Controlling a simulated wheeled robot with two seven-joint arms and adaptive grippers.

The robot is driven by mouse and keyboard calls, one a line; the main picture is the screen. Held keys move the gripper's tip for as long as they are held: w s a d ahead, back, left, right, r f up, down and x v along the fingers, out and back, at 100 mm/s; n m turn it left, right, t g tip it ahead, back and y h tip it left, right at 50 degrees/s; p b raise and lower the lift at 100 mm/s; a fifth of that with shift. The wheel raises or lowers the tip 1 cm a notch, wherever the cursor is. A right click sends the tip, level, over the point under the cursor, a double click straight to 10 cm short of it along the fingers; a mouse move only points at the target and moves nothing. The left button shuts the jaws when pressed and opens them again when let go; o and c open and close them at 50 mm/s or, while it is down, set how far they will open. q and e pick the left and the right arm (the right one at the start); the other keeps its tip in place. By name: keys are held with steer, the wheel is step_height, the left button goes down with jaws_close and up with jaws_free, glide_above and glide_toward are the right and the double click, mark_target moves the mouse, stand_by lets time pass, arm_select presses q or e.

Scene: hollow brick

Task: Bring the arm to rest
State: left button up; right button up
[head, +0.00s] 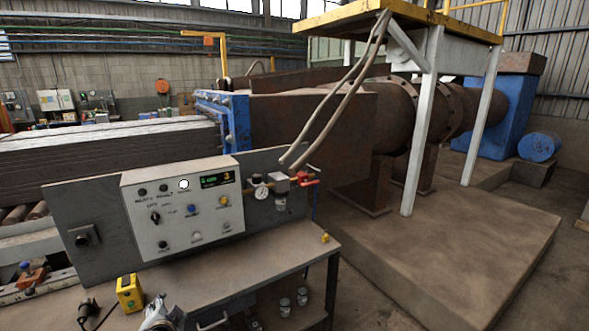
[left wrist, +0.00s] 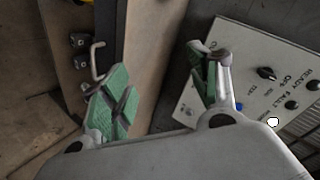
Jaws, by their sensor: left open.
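My left gripper (head: 160,312) shows at the bottom edge of the head view, low in front of the bench and below the control panel. In the left wrist view my left gripper (left wrist: 158,85) has its two green-padded fingers spread, with nothing between them. The white control panel (head: 182,208) stands upright at the back of the bench, with a selector knob, several buttons, a lit white lamp and a green display. It also shows at the right of the left wrist view (left wrist: 250,75), apart from the fingers. My right gripper is not in view.
The bench (head: 260,255) has clear room to the right of the gripper. A yellow box (head: 130,293) and a black plug-like item (head: 88,312) are left of the gripper. A gauge (head: 260,191) and red-handled valve (head: 308,183) stick out right of the panel.

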arm_select(q)
steer(key=s+d+f+n+g+h, duration=0.1)
steer(key=s+d+f+g+h, duration=0.2)
steer(key=s, duration=0.4)
steer(key=s+d+f+n+g+h, duration=0.1)
steer(key=s+d+f+n+g, duration=0.15)
steer(key=s+d, duration=0.35)
steer(key=s+d+f+n+g+h, duration=0.1)
steer(key=s+d+f+g+h, duration=0.2)
steer(key=s, duration=0.5)
step_height(320, 180, down, 34)
steer(key=s+y, duration=0.1)
steer(key=s, duration=0.2)
steer(key=s+a+f, duration=0.2)
steer(key=s+f, duration=0.8)
steer(key=s, duration=0.1)
steer(key=s+a+f+g, duration=0.1)
steer(key=s+a+f, duration=0.1)
steer(key=s+f, duration=0.8)
steer(key=shift+s+a+m+y, duration=0.25)
steer(key=shift+s+m+y, duration=0.1)
steer(key=shift+s, duration=0.1)
steer(key=shift+f, duration=0.1)
